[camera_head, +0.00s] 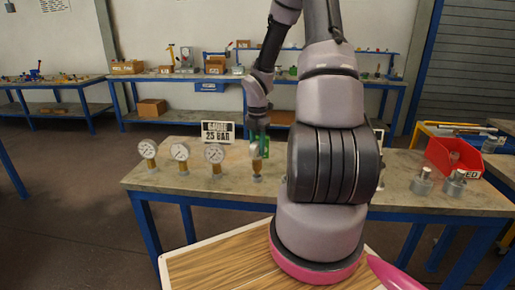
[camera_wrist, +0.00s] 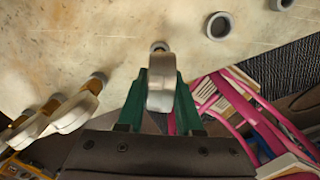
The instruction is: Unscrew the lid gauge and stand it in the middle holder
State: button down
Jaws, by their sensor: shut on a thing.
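My gripper (camera_head: 260,148) has green fingers and is shut on a pressure gauge in the middle of the table. The held gauge (camera_wrist: 161,82) shows edge-on between the fingers in the wrist view. Its brass stem (camera_head: 257,166) points down, upright, over a small grey round base (camera_head: 257,178). I cannot tell whether the stem is seated in the base. Three similar gauges, left (camera_head: 149,151), centre (camera_head: 181,154) and right (camera_head: 215,156), stand upright to the left with white dials. My arm hides the table just right of the gripper.
Two grey rings with dark centres, one nearer (camera_wrist: 219,26) and one farther (camera_wrist: 281,4), lie right of the held gauge. Lidded metal vessels (camera_head: 422,183) and a red bin (camera_head: 452,156) stand at the right. A "GAUGE 25 BAR" sign (camera_head: 217,131) stands behind.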

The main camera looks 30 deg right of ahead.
jog(key=shift+f, duration=0.2)
jog(key=shift+f, duration=1.15)
jog(key=shift+c, duration=2.4)
grip_release()
